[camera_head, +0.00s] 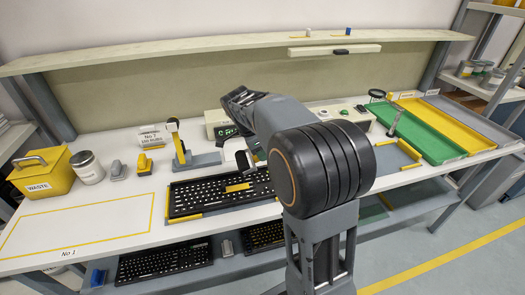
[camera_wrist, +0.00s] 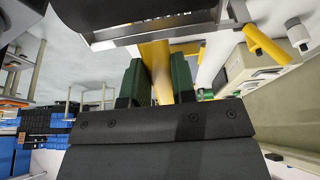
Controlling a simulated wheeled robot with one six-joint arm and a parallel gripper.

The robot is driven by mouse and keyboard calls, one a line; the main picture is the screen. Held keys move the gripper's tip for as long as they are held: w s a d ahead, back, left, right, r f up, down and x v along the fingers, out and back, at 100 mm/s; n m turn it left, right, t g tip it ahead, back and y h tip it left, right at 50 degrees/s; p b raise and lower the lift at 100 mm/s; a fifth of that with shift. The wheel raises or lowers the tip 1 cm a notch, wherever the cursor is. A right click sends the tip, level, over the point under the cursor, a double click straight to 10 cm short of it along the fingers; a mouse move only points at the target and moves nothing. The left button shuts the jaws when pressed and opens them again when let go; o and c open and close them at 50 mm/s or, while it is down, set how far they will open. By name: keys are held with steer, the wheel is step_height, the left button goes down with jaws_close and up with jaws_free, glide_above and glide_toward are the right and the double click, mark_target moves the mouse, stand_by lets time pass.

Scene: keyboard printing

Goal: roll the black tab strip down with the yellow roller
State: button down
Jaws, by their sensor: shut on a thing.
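My gripper (camera_wrist: 157,78) shows its two green fingers in the wrist view, shut on the yellow roller (camera_wrist: 154,56), whose yellow part runs between them. In the head view my gripper (camera_head: 246,160) hangs above the far right part of the black keyboard (camera_head: 205,195), partly hidden by my arm. A short yellow piece (camera_head: 238,187) shows just over the keys below the gripper; I cannot tell whether it is part of the roller or touches the keyboard. The black tab strip cannot be told apart from the dark keyboard.
Yellow guides edge the keyboard. Behind it stands a grey fixture with a yellow-and-black upright (camera_head: 177,140). A yellow waste bin (camera_head: 42,172) and a metal can (camera_head: 87,167) stand left. Green (camera_head: 425,135) and yellow trays lie right. The marked area (camera_head: 75,220) at front left is clear.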

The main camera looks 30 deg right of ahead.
steer(key=shift+f+b, duration=3.5)
steer(key=shift+f, duration=0.7)
steer(key=shift+f+b, duration=0.3)
steer(key=shift+f, duration=0.1)
steer(key=shift+a, duration=0.45)
steer(key=shift+w+a, duration=0.1)
steer(key=shift+a, duration=0.35)
steer(key=shift+a, duration=0.25)
steer(key=shift+w+a, duration=0.15)
steer(key=shift+a, duration=0.45)
steer(key=shift+d, duration=0.2)
steer(key=shift+d, duration=0.65)
